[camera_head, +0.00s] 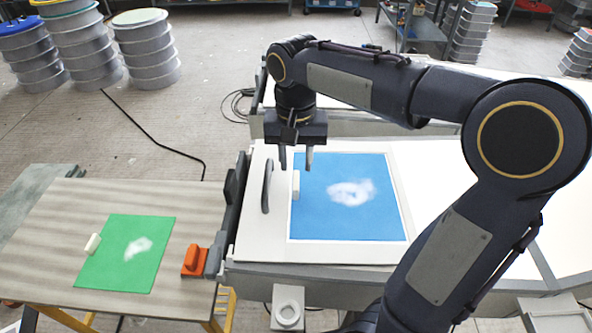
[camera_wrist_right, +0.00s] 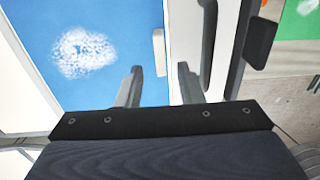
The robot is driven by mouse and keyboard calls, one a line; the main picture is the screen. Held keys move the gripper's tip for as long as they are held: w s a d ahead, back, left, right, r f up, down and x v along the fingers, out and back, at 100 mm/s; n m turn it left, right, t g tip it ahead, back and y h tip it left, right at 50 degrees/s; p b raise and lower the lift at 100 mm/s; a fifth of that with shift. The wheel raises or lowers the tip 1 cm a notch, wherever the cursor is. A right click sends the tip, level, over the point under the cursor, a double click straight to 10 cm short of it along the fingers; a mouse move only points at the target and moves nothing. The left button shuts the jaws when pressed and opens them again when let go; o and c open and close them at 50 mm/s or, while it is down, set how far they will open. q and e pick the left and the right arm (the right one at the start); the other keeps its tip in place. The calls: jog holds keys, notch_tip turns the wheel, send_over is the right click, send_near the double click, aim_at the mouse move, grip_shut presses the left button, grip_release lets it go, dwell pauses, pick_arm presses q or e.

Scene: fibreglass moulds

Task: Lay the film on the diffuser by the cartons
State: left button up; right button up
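A blue film (camera_head: 325,215) with a cloudy white patch lies flat on a white panel (camera_head: 398,256) in the head view. A small pale tab (camera_head: 296,184) stands at its left edge. In the right wrist view I see the blue film (camera_wrist_right: 115,25) and the tab (camera_wrist_right: 158,52). My right gripper (camera_head: 296,162) points down over that edge. Its fingers (camera_wrist_right: 158,85) are apart, with the tab lined up between them and nothing held. A green film (camera_head: 118,265) with a white patch and a pale tab (camera_head: 93,244) lies on a wooden-topped table. My left gripper is out of view.
A dark curved handle (camera_head: 267,187) stands on the panel just left of the tab. An orange clamp-like piece (camera_head: 196,261) sits at the wooden table's (camera_head: 42,255) right edge. Stacked round tubs (camera_head: 147,50) stand on the floor behind. I recognise no cartons.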

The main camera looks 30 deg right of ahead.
notch_tip(320, 180, up, 7)
jog(key=shift+p, duration=0.35)
dwell(0.4)
